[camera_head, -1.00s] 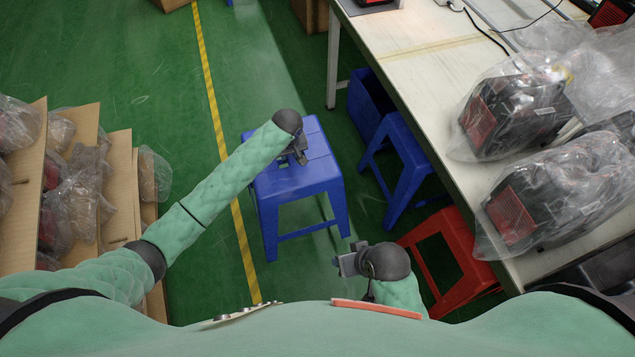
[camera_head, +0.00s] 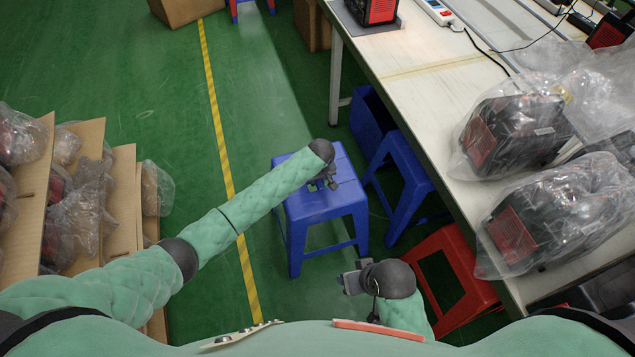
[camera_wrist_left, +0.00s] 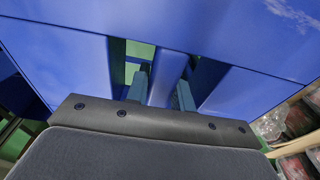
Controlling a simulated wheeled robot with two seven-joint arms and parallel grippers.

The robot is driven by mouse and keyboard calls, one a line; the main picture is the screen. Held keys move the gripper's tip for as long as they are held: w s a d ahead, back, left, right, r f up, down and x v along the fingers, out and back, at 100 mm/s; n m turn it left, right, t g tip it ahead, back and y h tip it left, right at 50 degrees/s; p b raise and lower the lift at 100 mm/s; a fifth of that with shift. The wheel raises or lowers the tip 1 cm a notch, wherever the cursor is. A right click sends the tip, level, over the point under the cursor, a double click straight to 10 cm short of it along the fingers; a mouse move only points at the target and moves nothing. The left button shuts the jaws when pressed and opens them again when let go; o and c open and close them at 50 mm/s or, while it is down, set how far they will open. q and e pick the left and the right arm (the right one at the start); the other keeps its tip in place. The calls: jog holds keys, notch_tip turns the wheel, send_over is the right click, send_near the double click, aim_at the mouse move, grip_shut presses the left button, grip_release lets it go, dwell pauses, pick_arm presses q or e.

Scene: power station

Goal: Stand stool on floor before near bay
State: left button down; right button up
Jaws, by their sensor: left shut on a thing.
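A blue stool (camera_head: 342,203) is upright over the green floor, right of the yellow line. My left gripper (camera_head: 325,183) comes down on its seat from the left and is shut on the seat. In the left wrist view the two fingers (camera_wrist_left: 160,92) go into slots on either side of a blue bar of the seat (camera_wrist_left: 168,72). Whether the stool's feet touch the floor is hard to tell. My right gripper (camera_head: 350,282) is low in the head view, apart from the stool; its finger gap is unclear.
A long workbench (camera_head: 420,72) with bagged machines (camera_head: 515,130) runs along the right. Another blue stool (camera_head: 402,180) and a red stool (camera_head: 455,272) stand by its edge. Shelves of bagged parts (camera_head: 122,195) are at left. Floor around the yellow line (camera_head: 222,150) is clear.

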pick_arm(q)
jog(key=shift+f, duration=0.95)
jog(key=c, duration=1.2)
grip_release()
jog(key=shift+f, duration=0.1)
